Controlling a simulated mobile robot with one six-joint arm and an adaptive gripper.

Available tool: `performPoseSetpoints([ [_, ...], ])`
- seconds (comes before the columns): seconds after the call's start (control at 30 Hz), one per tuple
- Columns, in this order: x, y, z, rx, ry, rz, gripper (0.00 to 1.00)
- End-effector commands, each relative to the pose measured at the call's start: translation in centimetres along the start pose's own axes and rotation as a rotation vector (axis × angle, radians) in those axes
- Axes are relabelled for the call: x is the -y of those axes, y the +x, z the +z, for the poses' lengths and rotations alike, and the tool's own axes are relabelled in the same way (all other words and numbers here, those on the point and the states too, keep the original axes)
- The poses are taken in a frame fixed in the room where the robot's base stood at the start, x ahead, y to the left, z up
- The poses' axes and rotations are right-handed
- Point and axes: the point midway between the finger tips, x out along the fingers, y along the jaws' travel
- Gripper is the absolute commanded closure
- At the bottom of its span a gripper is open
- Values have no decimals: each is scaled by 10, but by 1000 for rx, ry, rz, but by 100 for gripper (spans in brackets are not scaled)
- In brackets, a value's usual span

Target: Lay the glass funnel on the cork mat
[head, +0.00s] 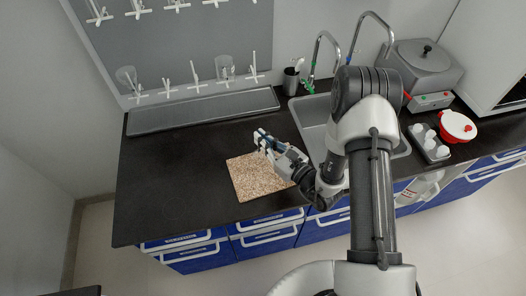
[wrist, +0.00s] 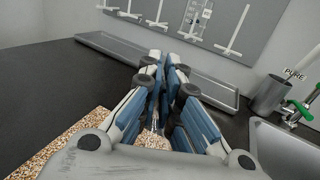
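The cork mat (head: 258,180) is a speckled tan square on the dark counter, and part of it also shows at the lower left of the wrist view (wrist: 62,140). My gripper (head: 265,142) is over the mat's back right part, pointing toward the back wall. In the wrist view its blue-padded fingers (wrist: 164,82) are close together with a narrow gap. Pale, clear glints show low in that gap, too small to tell as glass. I cannot make out the glass funnel for certain.
A long grey tray (head: 205,111) lies along the back under the peg board (head: 180,45). A sink (head: 312,122) with taps and a dark cup (head: 291,82) are right of the mat. The counter left of the mat is clear.

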Motion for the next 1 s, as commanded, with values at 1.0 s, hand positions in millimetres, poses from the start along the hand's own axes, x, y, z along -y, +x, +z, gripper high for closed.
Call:
performPoseSetpoints([
  [1.0, 0, 0, -51, 1, 0, 0, 84],
])
